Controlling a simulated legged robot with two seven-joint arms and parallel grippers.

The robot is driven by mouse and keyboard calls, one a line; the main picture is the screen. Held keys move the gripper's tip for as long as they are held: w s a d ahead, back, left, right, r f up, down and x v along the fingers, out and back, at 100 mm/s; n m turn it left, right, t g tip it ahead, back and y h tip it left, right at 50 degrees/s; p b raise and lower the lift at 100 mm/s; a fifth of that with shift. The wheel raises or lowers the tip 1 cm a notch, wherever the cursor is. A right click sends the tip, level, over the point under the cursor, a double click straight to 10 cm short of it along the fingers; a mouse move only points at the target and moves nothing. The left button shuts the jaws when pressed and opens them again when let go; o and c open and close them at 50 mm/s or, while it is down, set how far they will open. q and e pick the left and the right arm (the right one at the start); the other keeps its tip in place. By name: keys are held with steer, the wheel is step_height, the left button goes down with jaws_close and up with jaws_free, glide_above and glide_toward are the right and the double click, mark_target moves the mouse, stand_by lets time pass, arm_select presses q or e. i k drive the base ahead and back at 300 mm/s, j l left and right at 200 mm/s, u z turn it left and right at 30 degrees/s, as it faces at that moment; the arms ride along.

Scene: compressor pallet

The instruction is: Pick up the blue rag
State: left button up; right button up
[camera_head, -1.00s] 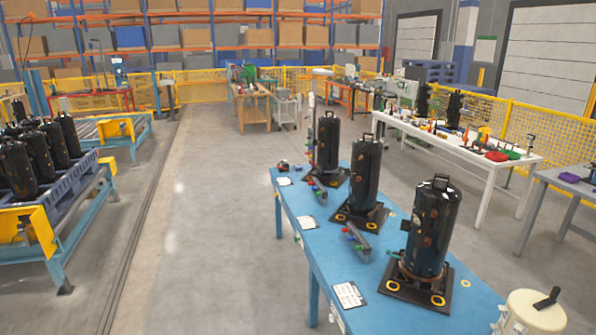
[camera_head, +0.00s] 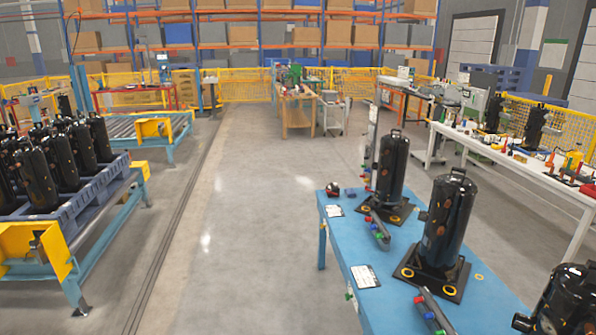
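I cannot make out a blue rag in the head view. Neither of my grippers is in view. A blue workbench (camera_head: 348,237) stands at the right with black compressors on it. The far compressor (camera_head: 391,166) and the middle compressor (camera_head: 446,222) stand upright on dark square plates. A near compressor (camera_head: 566,303) is cut off by the bottom right corner. A small dark and red item (camera_head: 332,189) lies at the bench's far left corner, too small to identify.
A pallet (camera_head: 88,201) of black compressors rests on a blue and yellow conveyor (camera_head: 103,232) at the left. Open floor (camera_head: 236,222) runs between it and the bench. A white table (camera_head: 474,147) with small items stands right; a wooden workbench (camera_head: 295,116) stands farther back.

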mark_target(350, 192)
steer(key=i, duration=2.7)
steer(key=i+z, duration=0.1)
steer(key=i, duration=0.5)
steer(key=i+j+z, duration=0.1)
steer(key=i, duration=0.45)
steer(key=i+j+z, duration=0.1)
steer(key=i, duration=0.5)
steer(key=i+j+z, duration=0.1)
steer(key=i+j, duration=0.15)
steer(key=i, duration=0.3)
steer(key=i+j+z, duration=0.15)
steer(key=i, duration=0.15)
steer(key=i+j+z, duration=0.2)
steer(key=i+l, duration=0.05)
steer(key=l, duration=0.05)
